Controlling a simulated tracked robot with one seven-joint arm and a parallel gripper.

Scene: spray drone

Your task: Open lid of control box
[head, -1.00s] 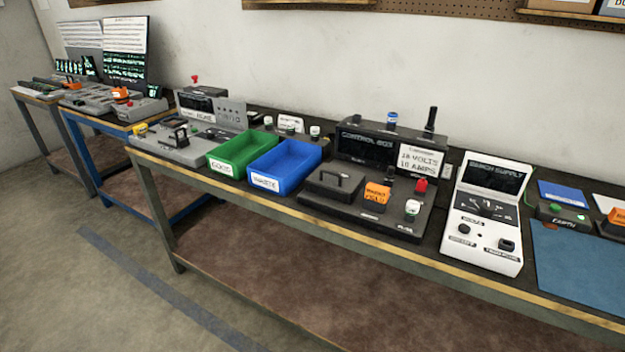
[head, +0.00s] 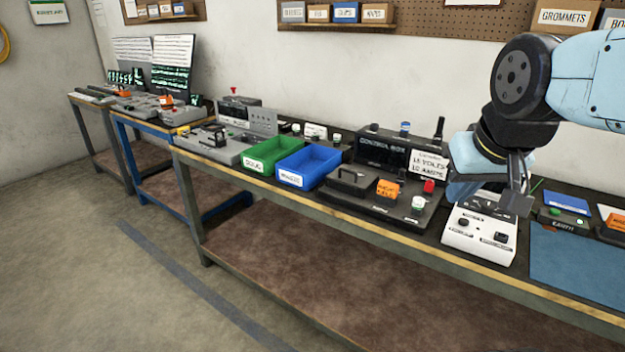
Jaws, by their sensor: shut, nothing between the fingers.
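The control box (head: 381,151) is a dark unit at the back of the bench in the head view, with a screen reading "CONTROL BOX". On its base in front is a dark lid (head: 345,183) with a handle, lying flat and closed. An orange block (head: 388,189), a red knob (head: 429,187) and a white-and-green knob (head: 418,203) sit on the base. My gripper (head: 520,203) is at the right, in front of the white bench supply, apart from the lid. It is shut and empty, and hides the upper part of the supply.
A blue bin (head: 309,166) and a green bin (head: 262,154) stand left of the control box. The white bench supply (head: 479,236) stands to its right, then a blue mat (head: 577,262). A yellow-edged strip (head: 415,257) runs along the bench front.

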